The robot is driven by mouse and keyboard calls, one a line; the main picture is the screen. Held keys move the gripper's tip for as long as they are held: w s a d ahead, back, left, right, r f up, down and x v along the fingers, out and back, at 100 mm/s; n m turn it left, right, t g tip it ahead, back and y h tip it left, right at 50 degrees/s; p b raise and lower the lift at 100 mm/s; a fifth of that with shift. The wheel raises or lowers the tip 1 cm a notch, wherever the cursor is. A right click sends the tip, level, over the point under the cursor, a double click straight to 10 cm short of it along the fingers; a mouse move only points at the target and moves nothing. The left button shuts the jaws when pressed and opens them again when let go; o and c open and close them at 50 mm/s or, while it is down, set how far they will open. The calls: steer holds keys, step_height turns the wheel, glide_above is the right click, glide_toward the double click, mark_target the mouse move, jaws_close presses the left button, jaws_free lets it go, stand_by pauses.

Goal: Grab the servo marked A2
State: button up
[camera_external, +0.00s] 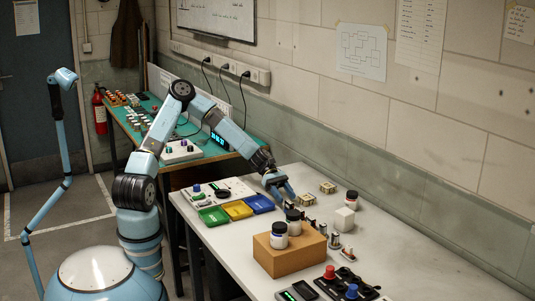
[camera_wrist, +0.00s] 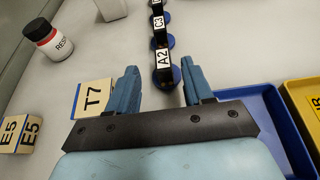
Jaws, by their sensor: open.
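The servo marked A2 (camera_wrist: 163,57) shows its white label in the wrist view. It is the nearest of a row of dark servos with blue round bases, with the one marked C3 (camera_wrist: 159,21) just beyond it. My gripper (camera_wrist: 158,70) is open and empty, with one blue finger on each side of A2's near end. A gap shows between each finger and the servo; I cannot tell the height difference. In the external view my gripper (camera_external: 281,190) reaches down over the white bench, and A2's label cannot be read there.
A block marked T7 (camera_wrist: 92,99) is close to my left finger. A blue tray (camera_wrist: 262,122) is to the right. A cardboard box (camera_external: 290,257) bearing jars stands nearer the external camera.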

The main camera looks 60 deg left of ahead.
mark_target(290, 202)
steer(key=shift+x, duration=2.5)
steer(key=shift+s+f, duration=0.1)
steer(key=shift+s, duration=0.05)
jaws_close()
